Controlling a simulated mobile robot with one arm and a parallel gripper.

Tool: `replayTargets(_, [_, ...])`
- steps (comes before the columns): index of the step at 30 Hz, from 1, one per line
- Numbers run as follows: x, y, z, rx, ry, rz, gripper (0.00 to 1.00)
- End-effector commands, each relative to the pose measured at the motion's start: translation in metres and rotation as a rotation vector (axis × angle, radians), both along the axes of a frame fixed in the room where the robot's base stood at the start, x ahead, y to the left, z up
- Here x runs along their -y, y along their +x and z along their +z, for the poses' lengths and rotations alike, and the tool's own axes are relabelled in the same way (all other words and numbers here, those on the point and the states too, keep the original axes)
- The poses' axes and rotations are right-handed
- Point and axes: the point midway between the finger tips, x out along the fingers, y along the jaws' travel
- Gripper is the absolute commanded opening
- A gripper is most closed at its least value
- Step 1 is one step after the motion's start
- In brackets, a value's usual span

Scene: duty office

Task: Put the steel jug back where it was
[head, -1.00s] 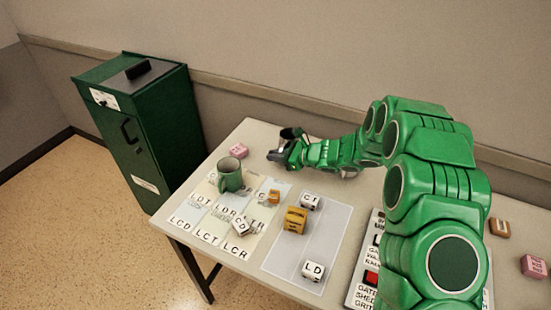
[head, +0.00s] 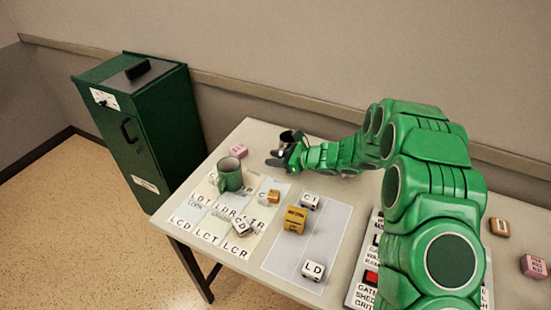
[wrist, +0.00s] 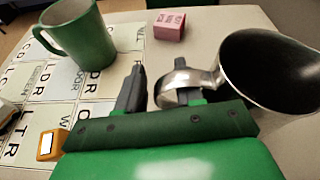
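The steel jug (head: 290,136) stands upright at the far edge of the table, dark inside. In the wrist view the jug (wrist: 268,75) is at the right, large and close, with its curved handle toward my fingers. My gripper (head: 276,158) is beside the jug, with its two fingers apart. In the wrist view the gripper (wrist: 155,88) shows a gap between the fingers. The left finger is clear of the handle; the right finger is at the handle and partly hidden by it. I cannot tell whether it still touches. The jug's base is hidden.
A green mug (head: 230,176) stands on the lettered sheet (head: 187,232). A yellow block (head: 294,220) and lettered cubes (head: 313,271) lie nearer. A green cabinet (head: 150,140) stands left of the table.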

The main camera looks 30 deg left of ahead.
Motion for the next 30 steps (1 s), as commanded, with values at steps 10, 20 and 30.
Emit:
replayTargets(10, [0.043,0.001,0.016,-0.003,0.001,-0.004,0.36])
replayTargets(20, [0.094,0.003,0.037,0.001,0.001,-0.003,0.36])
replayTargets(30, [0.112,0.002,0.043,0.0,0.0,0.0,0.36])
